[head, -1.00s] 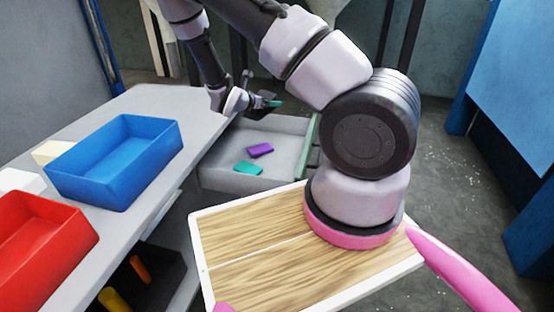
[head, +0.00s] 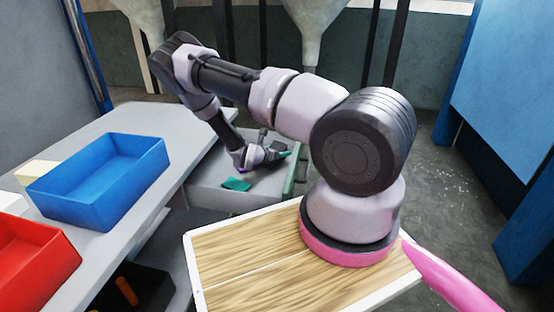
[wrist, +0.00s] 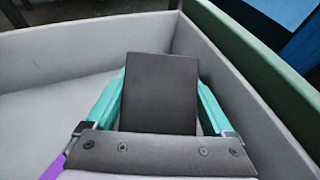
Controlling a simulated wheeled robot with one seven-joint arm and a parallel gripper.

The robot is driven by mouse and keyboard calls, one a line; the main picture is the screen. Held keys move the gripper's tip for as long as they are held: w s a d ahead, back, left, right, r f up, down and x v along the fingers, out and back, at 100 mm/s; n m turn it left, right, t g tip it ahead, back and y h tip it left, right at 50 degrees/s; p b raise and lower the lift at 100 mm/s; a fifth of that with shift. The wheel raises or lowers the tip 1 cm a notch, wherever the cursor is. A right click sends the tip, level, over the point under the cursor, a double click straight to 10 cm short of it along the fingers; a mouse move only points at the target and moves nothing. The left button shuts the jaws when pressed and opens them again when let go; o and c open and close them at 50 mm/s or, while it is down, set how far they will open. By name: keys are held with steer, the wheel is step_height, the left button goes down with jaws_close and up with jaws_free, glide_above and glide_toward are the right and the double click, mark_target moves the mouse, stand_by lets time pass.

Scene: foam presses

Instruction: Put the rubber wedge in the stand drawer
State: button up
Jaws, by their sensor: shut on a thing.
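The rubber wedge (wrist: 162,92) is a dark grey block between the teal fingers of my gripper (wrist: 161,100) in the wrist view. My gripper is shut on it. The stand drawer is pulled open; its grey walls (wrist: 72,42) and green front (wrist: 262,72) surround the wedge in the wrist view. In the head view my gripper (head: 284,155) is low, over or inside the right part of the drawer (head: 212,196). The wedge is hard to make out there. I cannot tell whether it touches the drawer floor.
A teal piece (head: 236,184) lies in the drawer. A purple piece is mostly hidden by my wrist; part shows in the wrist view (wrist: 52,168). A blue bin (head: 72,206) and a red bin (head: 30,262) stand on the grey table (head: 150,160) at left.

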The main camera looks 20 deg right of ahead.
steer(key=shift+f, duration=1.65)
steer(key=shift+f, duration=0.15)
steer(key=o, duration=1.4)
